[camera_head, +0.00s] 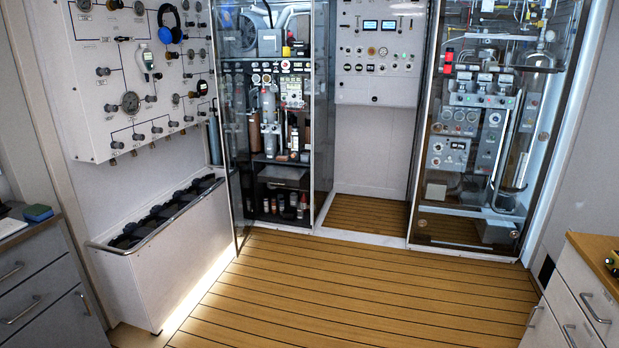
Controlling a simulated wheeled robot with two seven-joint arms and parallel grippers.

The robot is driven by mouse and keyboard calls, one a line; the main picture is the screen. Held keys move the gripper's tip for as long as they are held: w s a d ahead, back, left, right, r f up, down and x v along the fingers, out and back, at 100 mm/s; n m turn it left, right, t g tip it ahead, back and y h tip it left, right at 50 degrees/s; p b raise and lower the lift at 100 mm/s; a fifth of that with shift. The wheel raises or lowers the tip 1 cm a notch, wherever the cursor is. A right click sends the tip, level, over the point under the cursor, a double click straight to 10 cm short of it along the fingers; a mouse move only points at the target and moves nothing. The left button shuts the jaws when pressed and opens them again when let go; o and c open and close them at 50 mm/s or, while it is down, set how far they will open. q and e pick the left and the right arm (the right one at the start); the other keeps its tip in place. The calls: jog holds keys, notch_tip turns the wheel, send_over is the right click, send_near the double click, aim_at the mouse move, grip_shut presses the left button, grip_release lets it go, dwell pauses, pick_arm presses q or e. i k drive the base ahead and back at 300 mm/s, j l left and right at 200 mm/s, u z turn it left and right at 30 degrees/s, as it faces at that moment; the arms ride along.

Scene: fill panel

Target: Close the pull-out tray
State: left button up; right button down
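Neither of my grippers shows in the head view. A grey flat tray-like drawer (283,178) sits low inside the left glass-fronted cabinet (318,110), below the gauges and above a row of small bottles. I cannot tell for certain whether this is the pull-out tray, or how far out it stands. A glass panel (232,130) at the cabinet's left side looks angled outward.
A long white bin (190,262) with dark contents stands at left under a gauge panel (125,75). Drawer units stand at the left (40,285) and right (575,300) edges. A second glass cabinet (480,130) stands at right. The wooden floor (350,290) between is clear.

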aim_at(276, 173)
jog(key=i, duration=2.4)
